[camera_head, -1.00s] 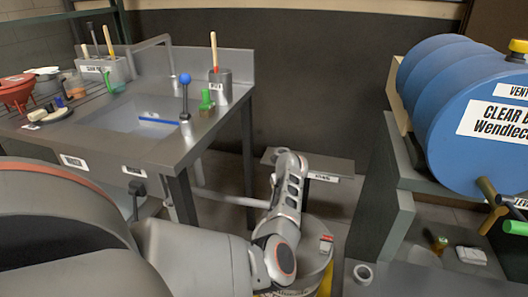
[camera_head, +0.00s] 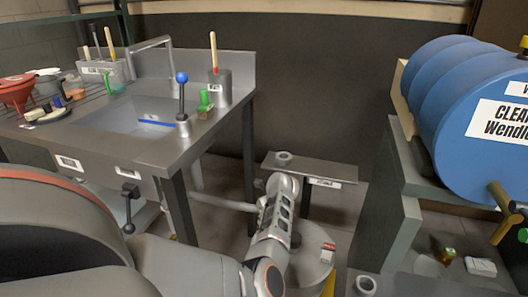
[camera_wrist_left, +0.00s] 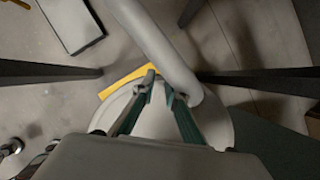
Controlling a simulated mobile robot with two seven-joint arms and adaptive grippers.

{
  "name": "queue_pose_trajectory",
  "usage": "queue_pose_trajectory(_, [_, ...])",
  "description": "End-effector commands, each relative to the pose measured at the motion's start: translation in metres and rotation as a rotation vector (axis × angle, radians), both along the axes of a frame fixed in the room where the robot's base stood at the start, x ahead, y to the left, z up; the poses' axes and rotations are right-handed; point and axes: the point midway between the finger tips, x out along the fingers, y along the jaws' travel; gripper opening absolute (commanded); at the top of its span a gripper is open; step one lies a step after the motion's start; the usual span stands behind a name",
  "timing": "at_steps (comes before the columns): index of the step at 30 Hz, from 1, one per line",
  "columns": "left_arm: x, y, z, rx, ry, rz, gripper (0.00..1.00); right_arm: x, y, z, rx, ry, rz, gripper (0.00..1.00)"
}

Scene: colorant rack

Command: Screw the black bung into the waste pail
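The waste pail shows in the head view as a round grey-white lid (camera_head: 312,262) on the floor, with a red-and-white label on it and yellow at its lower side. In the left wrist view the pale lid (camera_wrist_left: 157,122) lies below my fingers. My left gripper (camera_wrist_left: 160,88) has a narrow gap between its dark green fingers, with the lid showing through and nothing seen held. In the head view my left arm covers part of the pail and hides the fingers. I cannot make out the black bung. My right gripper is not in view.
A grey pipe (camera_wrist_left: 158,42) passes close to my fingertips. The sink table (camera_head: 95,150) is left; a blue drum (camera_head: 450,120) on a stand is right. Small items lie on the floor at right.

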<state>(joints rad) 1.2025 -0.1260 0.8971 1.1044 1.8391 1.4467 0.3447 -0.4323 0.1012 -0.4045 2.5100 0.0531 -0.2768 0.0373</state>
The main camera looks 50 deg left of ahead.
Motion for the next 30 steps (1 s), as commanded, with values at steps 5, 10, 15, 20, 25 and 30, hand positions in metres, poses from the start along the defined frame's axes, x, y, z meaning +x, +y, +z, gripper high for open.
queue_pose_trajectory(5, [-0.008, -0.005, -0.014, -0.024, 0.011, 0.054, 0.13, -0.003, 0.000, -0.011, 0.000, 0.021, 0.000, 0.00])
queue_pose_trajectory(10, [-0.008, 0.003, -0.010, -0.023, 0.005, 0.089, 0.13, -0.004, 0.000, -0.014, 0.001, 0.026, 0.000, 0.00])
queue_pose_trajectory(15, [-0.007, 0.004, -0.007, -0.022, 0.002, 0.092, 0.13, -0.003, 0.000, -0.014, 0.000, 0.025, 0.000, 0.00])
queue_pose_trajectory(20, [-0.007, 0.005, -0.007, -0.021, 0.002, 0.091, 0.13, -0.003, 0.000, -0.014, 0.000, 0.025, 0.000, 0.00])
queue_pose_trajectory(25, [-0.006, -0.001, -0.007, -0.021, 0.002, 0.090, 0.13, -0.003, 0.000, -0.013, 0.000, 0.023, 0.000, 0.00])
queue_pose_trajectory(30, [-0.004, -0.009, -0.007, -0.021, 0.001, 0.091, 0.13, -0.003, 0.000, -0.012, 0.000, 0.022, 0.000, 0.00])
